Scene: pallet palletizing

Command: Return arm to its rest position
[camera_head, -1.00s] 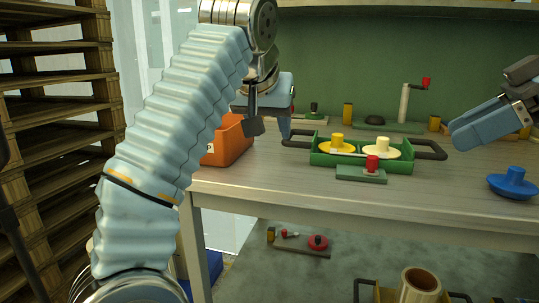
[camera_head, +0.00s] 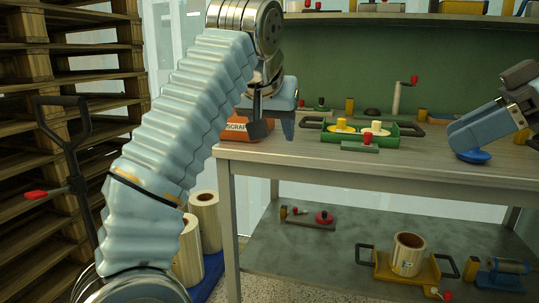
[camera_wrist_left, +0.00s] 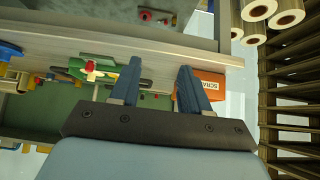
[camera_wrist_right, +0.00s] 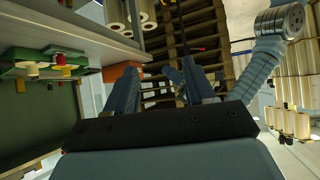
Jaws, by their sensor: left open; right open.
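My left arm comes up from the bottom left of the head view. Its gripper (camera_head: 272,126) is open and empty beside the orange SCRAP bin (camera_head: 236,131), at the table's left end. In the left wrist view its two fingers (camera_wrist_left: 157,80) stand apart, with the bin behind the right one. My right gripper (camera_head: 468,135) is at the right of the head view, in front of part of a blue disc (camera_head: 474,157). In the right wrist view its fingers (camera_wrist_right: 160,78) are apart with nothing between them.
The workbench (camera_head: 330,163) holds a green tray (camera_head: 372,138) with yellow and cream knobs. Its lower shelf (camera_head: 320,245) bears a yellow tray (camera_head: 385,271) with a roll. White rolls (camera_head: 204,222) stand beside the bench.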

